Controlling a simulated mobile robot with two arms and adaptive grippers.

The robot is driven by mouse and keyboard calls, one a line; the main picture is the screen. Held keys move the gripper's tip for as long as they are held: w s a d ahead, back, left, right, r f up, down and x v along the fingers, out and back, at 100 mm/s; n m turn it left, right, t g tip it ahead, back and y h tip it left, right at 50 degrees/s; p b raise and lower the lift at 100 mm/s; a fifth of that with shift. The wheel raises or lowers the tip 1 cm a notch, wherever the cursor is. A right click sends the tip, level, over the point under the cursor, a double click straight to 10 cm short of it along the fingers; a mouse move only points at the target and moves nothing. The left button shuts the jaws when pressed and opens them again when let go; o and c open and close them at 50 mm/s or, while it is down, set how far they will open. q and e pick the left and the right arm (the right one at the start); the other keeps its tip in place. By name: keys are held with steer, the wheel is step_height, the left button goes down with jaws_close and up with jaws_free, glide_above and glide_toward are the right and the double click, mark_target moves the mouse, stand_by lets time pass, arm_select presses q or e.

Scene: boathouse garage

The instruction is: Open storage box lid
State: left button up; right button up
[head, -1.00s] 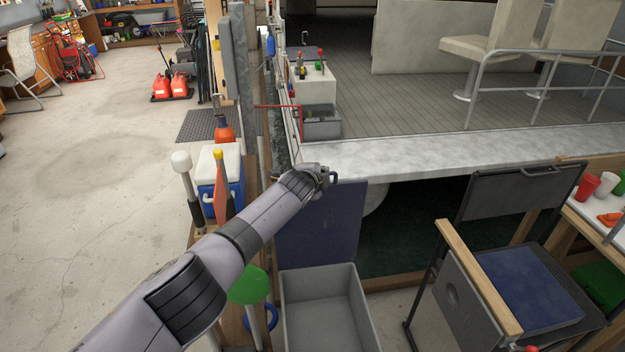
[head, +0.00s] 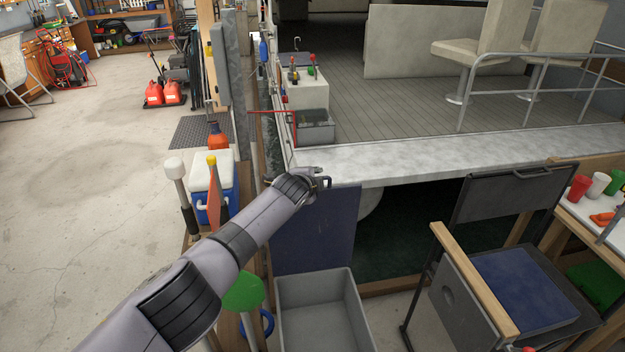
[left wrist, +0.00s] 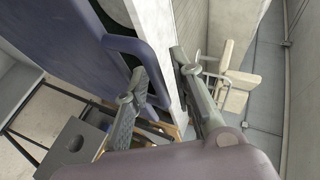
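The storage box (head: 345,277) is an open grey bin at the bottom centre of the head view; its visible inside looks empty. A dark blue panel that looks like its lid (head: 328,235) stands upright at the bin's far edge. A blue rim and panel, apparently this lid, fill the upper left of the left wrist view (left wrist: 62,50). My left gripper (head: 322,182) is at the panel's top edge. In the left wrist view, its fingers (left wrist: 160,66) are apart, with the blue rim beside the left finger; contact is unclear. My right gripper is not in view.
A pale boat edge (head: 440,155) runs just behind the panel. A folding chair (head: 515,285) stands to the right, beside a table with cups (head: 578,188). A blue-and-white cooler (head: 212,190) and a green paddle-like thing (head: 243,292) are on the left. Open floor lies farther left.

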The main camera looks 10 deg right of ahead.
arm_select(q)
steer(key=v, duration=1.2)
stand_by(0.5)
